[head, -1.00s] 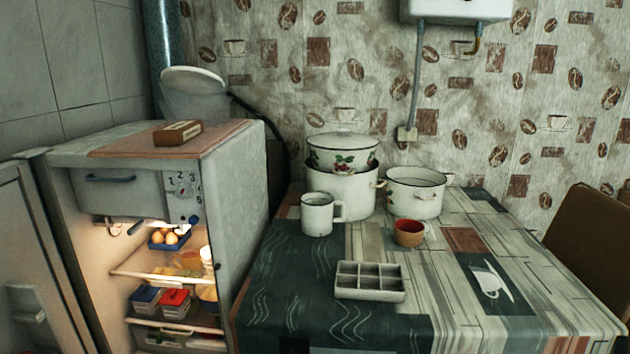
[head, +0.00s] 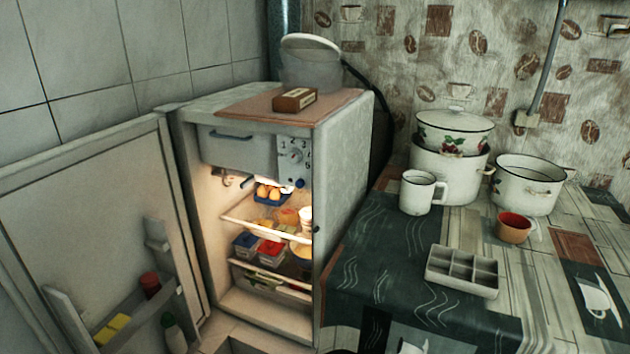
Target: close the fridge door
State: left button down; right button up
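The fridge (head: 345,185) stands left of the table, with its lit inside showing. Its door (head: 85,220) is wide open, swung out to the left from the hinge side at the fridge's left edge. The door's inner face shows shelves holding a red-lidded jar (head: 150,285), a yellow item (head: 112,328) and a bottle (head: 172,330). Inside the fridge are eggs (head: 268,192) in a blue tray and containers with blue and red lids (head: 270,250). Neither of my grippers shows in the head view. The door's lower part is cut off by the frame.
The table (head: 385,250) at the right holds a white mug (head: 420,192), stacked pots (head: 450,165), another pot (head: 525,185), a red-brown cup (head: 514,228) and a divided tray (head: 462,272). A small box (head: 294,99) lies on the fridge top. A tiled wall stands behind the door.

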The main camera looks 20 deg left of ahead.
aim_at(83, 219)
jog(key=u, duration=2.35)
jog(key=i, duration=0.65)
jog(key=z, duration=1.2)
